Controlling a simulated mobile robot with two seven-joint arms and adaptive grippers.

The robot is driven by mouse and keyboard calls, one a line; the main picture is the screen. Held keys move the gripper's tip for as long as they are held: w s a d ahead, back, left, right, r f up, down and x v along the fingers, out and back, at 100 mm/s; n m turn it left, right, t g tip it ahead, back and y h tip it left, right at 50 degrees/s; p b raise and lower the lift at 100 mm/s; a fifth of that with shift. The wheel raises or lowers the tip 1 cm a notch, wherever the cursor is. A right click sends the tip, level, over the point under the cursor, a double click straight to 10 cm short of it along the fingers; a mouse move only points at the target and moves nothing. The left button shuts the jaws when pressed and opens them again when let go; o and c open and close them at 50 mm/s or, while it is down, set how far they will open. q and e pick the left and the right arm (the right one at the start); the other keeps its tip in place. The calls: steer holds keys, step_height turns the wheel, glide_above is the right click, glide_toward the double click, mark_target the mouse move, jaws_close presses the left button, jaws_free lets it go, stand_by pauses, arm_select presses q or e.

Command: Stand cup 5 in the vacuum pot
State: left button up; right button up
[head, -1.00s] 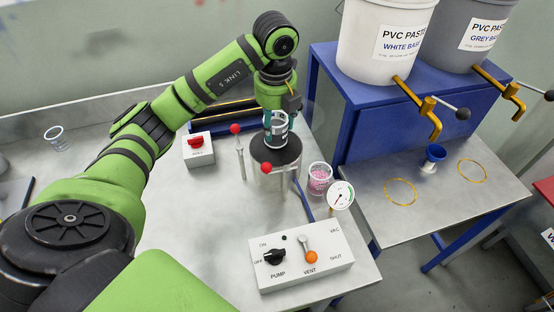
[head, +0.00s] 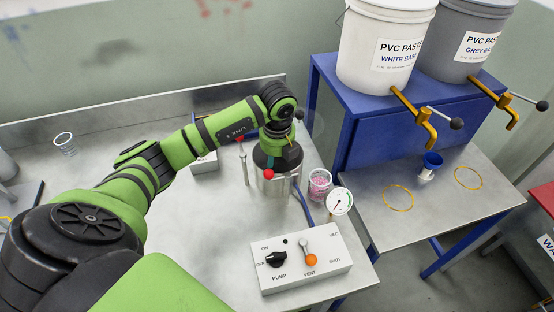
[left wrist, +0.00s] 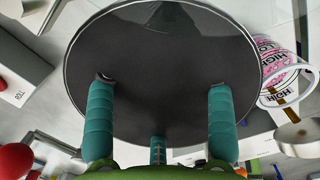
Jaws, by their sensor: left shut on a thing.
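My left gripper (head: 277,148) is over and at the mouth of the vacuum pot (head: 270,187), pointing down. In the left wrist view the teal fingers of the left gripper (left wrist: 160,78) stand in front of the pot's round dark top (left wrist: 160,55). It is shut on cup 5, a clear cup seen between the fingers in the earlier head view. The cup is now hidden by the gripper and cannot be made out in the wrist view. How deep it sits is not visible. My right gripper is not in view.
A cup of pink material (head: 319,186) stands close right of the pot, with a gauge (head: 340,202) beside it. Red-knobbed posts (head: 243,160) flank the pot. A pump and vent box (head: 300,265) stands in front. A clear cup (head: 65,144) is far left.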

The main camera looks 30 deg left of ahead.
arm_select(q)
steer(key=o, duration=1.1)
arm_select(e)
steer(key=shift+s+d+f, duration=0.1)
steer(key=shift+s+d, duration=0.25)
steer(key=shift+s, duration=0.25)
arm_select(q)
steer(key=shift+r, duration=0.2)
steer(key=shift+s+d+r+b, duration=0.2)
steer(key=shift+r+b, duration=0.15)
steer(key=shift+r, duration=1.6)
steer(key=shift+s+d+r+b, duration=0.15)
steer(key=shift+r+b, duration=0.2)
steer(key=shift+r, duration=1.6)
steer(key=shift+s+d+r+b, duration=0.1)
steer(key=shift+s+r+b, duration=0.2)
steer(key=shift+r, duration=1.65)
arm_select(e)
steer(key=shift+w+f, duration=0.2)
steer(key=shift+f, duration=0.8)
arm_select(q)
steer(key=shift+w, duration=0.15)
